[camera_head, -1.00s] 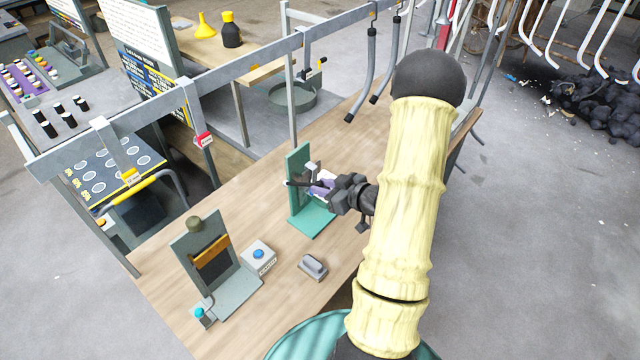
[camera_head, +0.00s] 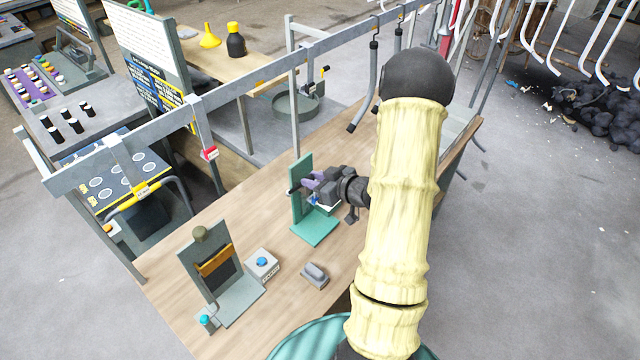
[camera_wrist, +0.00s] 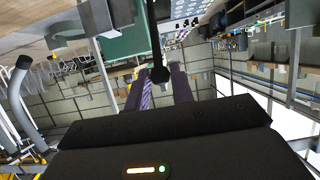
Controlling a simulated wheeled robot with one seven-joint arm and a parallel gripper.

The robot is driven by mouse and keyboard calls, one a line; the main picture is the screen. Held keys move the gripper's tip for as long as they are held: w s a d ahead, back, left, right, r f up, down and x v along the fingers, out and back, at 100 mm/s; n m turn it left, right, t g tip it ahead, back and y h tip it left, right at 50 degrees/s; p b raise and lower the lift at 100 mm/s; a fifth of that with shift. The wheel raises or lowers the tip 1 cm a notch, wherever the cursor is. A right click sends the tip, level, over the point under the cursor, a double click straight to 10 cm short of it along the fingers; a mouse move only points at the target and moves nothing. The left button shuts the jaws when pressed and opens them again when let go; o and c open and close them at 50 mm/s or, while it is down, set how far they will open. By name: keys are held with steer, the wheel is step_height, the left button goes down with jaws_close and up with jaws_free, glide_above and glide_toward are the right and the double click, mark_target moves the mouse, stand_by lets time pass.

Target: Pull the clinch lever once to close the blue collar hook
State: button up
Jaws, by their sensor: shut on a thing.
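The green clinch stand (camera_head: 318,232) is upright on the workbench, with its back plate behind my gripper. My gripper (camera_head: 312,183) is at the front of this plate, with purple fingers. In the wrist view the fingers (camera_wrist: 163,88) are on either side of the round black knob of the clinch lever (camera_wrist: 156,40), shut on it; its dark rod runs up toward the green plate. In the head view the lever is mostly hidden by the gripper. A small blue bit (camera_head: 314,198) shows just under the fingers; I cannot tell whether it is the collar hook or whether it is closed.
On the workbench (camera_head: 345,255) are a grey block (camera_head: 314,274), a box with a blue button (camera_head: 262,265) and a grey stand with an orange bar (camera_head: 214,262). An overhead rail (camera_head: 250,92) with hanging grey hooks (camera_head: 362,100) crosses behind my arm.

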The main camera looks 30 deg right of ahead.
steer(key=shift+w+r, duration=0.15)
steer(key=shift+r, duration=0.05)
steer(key=shift+w+a+r+p, duration=0.3)
steer(key=shift+w+r+p, duration=0.15)
steer(key=shift+w+r, duration=0.3)
steer(key=shift+w+a, duration=0.1)
steer(key=shift+w, duration=0.25)
steer(key=shift+f, duration=0.1)
steer(key=o, duration=0.9)
steer(key=shift+s, duration=0.1)
steer(key=shift+s, duration=0.1)
